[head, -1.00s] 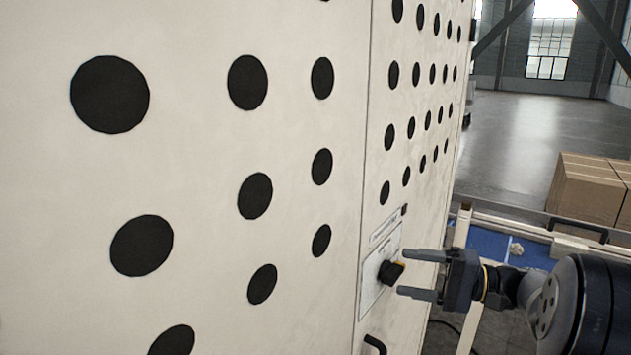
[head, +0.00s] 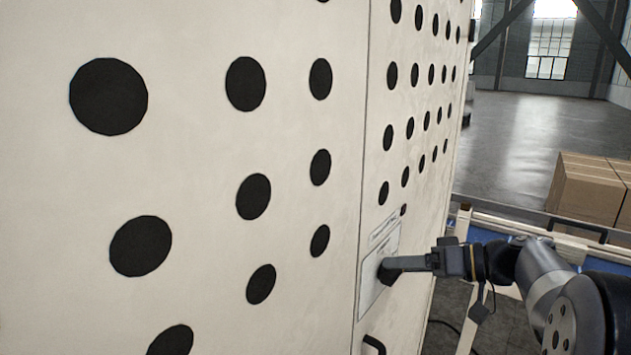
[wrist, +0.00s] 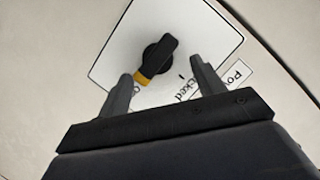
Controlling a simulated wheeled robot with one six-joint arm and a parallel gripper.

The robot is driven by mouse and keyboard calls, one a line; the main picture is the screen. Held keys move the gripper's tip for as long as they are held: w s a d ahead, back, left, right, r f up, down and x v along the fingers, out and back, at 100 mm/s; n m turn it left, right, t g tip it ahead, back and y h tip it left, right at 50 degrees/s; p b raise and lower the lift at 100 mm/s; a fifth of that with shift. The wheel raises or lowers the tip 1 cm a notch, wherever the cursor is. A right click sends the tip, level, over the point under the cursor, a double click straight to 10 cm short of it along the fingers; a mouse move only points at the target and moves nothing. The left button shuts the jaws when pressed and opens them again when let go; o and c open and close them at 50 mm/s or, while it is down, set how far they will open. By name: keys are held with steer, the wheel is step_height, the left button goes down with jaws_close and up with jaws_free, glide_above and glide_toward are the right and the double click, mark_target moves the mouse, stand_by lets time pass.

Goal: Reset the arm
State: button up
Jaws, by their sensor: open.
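My gripper (head: 412,262) is at the white panel (head: 330,200), in front of a black rotary knob (head: 388,272) mounted on a label plate (head: 372,285). In the wrist view my gripper (wrist: 162,85) is open, with its two fingers apart and the knob (wrist: 158,57) lying just ahead, between their line. The knob has a yellow-orange mark at its lower end and sits tilted on the plate (wrist: 190,30). Part of the printed text, including "cked", shows beside the fingers. In the head view the fingers overlap, and I cannot tell whether they touch the knob.
A black handle (head: 375,344) sticks out of the panel below the plate. A stack of cardboard boxes (head: 590,185) stands at the right behind a pale rail with a black handle (head: 578,229). Open grey floor (head: 520,140) lies beyond.

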steer(key=shift+s+a+r+n+t+h+b, duration=0.15)
steer(key=shift+n+t+h+b, duration=0.2)
steer(key=shift+n+b, duration=0.35)
steer(key=shift+s+a+n+t+h+b, duration=0.15)
steer(key=shift+n+t+h+b, duration=0.3)
steer(key=shift+n, duration=0.45)
steer(key=shift+s+a+r+n+t+h+b, duration=0.1)
steer(key=shift+s+n+t+h+b, duration=0.15)
steer(key=shift+n+b, duration=0.5)
